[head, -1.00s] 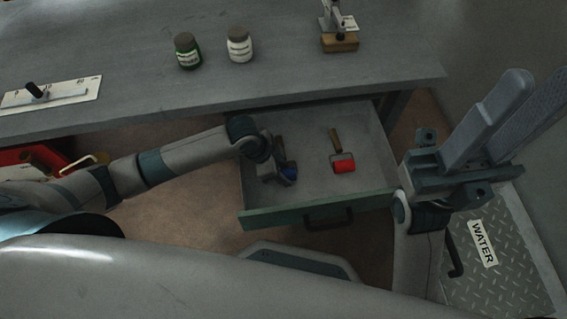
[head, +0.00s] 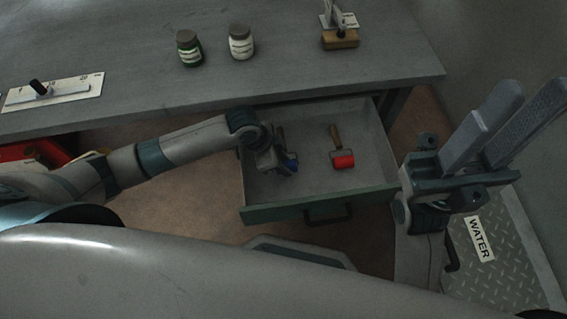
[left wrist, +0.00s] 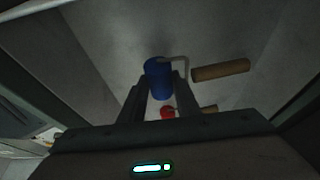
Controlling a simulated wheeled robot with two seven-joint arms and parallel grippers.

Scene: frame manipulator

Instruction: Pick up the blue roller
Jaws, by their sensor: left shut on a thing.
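The blue roller (head: 291,164) is at the left side of the open drawer, partly hidden by my left gripper (head: 284,167). In the left wrist view its blue cylinder (left wrist: 158,74) sits between the fingertips of my left gripper (left wrist: 158,82), which is shut on it. Its wire frame and brown handle (left wrist: 221,70) stick out to the right. A red roller (head: 343,161) with a brown handle lies on the drawer floor to the right. My right gripper (head: 537,95) is open and empty, pointing up right of the drawer.
The drawer (head: 320,206) is pulled out below the grey table (head: 290,80). On the table are a green jar (head: 189,48), a white jar (head: 240,43) and a wooden-based device (head: 340,40). A box marked WATER (head: 510,260) stands at the right.

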